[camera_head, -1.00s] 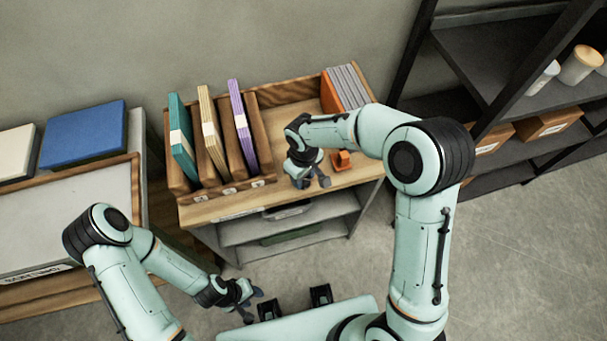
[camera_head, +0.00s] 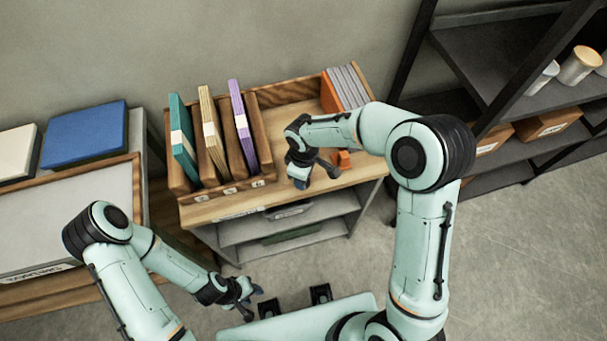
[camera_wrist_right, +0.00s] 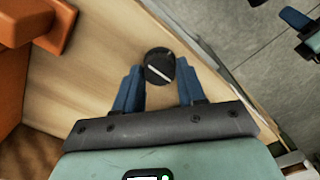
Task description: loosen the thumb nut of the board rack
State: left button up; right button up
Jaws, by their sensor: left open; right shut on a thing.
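The thumb nut (camera_wrist_right: 160,66), a round black knob with a white line across it, sits on the wooden surface between my right fingertips in the right wrist view. My right gripper (camera_wrist_right: 159,80) is shut on it, one blue finger on each side. In the head view my right gripper (camera_head: 325,172) is low at the front of the wooden top, and the nut is hidden there. A small orange piece (camera_head: 343,159) shows just right of the gripper. My left gripper (camera_head: 248,301) is open and empty, low in front of the shelf unit.
A wooden rack (camera_head: 234,186) holds upright teal, tan and purple boards. Grey boards (camera_head: 350,86) stand beside an orange panel at the back right. A blue pad (camera_head: 84,133) lies at left. Dark shelving (camera_head: 490,60) stands at right.

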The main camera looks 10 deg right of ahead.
jog(key=shift+r, duration=0.1)
jog(key=o, duration=1.1)
jog(key=shift+c, duration=0.2)
pick_arm(q)
jog(key=shift+w+r+p, duration=0.5)
jog(key=shift+r, duration=0.2)
pick_arm(e)
notch_tip(320, 180, up, 13)
jog(key=shift+r, duration=0.15)
pick_arm(q)
jog(key=shift+s, duration=0.1)
